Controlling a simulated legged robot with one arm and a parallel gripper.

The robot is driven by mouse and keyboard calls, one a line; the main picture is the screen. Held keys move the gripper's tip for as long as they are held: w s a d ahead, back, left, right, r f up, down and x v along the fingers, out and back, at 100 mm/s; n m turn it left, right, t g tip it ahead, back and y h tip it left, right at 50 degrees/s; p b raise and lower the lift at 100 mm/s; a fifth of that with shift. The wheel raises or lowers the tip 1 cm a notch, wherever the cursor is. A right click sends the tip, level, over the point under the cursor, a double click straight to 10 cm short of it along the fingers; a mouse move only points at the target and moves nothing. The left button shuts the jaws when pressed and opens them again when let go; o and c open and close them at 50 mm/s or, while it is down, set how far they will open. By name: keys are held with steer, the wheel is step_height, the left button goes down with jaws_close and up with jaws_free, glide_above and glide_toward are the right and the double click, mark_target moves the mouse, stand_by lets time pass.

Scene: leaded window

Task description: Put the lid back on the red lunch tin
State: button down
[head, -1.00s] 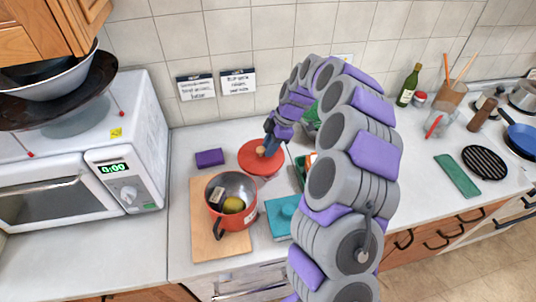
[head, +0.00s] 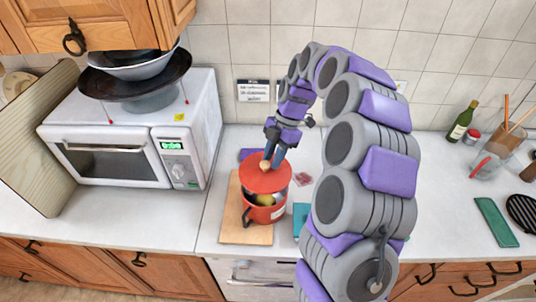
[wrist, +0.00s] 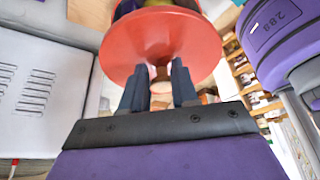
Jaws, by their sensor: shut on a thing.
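The red lid (head: 259,181) with a light wooden knob hangs over the red tin (head: 262,215) in the head view. The tin stands upright on a wooden board, its dark handle toward the front left. A yellow item (head: 265,200) shows in the gap below the lid's front edge, so the lid is not seated on the rim. My gripper (head: 267,163) is above the lid, shut on its knob. In the wrist view, the fingers (wrist: 160,88) flank the knob, and the lid (wrist: 160,40) hides most of the tin.
The wooden board (head: 236,228) lies under the tin. A purple block (head: 250,154) lies behind the lid, and a teal item (head: 299,215) is at the right, partly hidden by my arm. A microwave (head: 130,130) stands at the left. The counter between microwave and board is clear.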

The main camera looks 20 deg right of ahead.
mark_target(272, 171)
steer(key=shift+x, duration=0.95)
step_height(272, 171, down, 2)
steer(key=shift+w+d+f, duration=0.15)
steer(key=shift+f, duration=0.1)
steer(key=shift+d+f+b, duration=0.1)
steer(key=shift+f+b, duration=0.7)
steer(key=shift+f, duration=0.3)
steer(key=shift+r+b, duration=0.1)
steer(key=shift+b, duration=0.35)
steer(key=shift+b, duration=0.45)
stand_by(1.0)
stand_by(0.3)
steer(key=c, duration=0.8)
jaws_free()
steer(key=shift+o, duration=0.2)
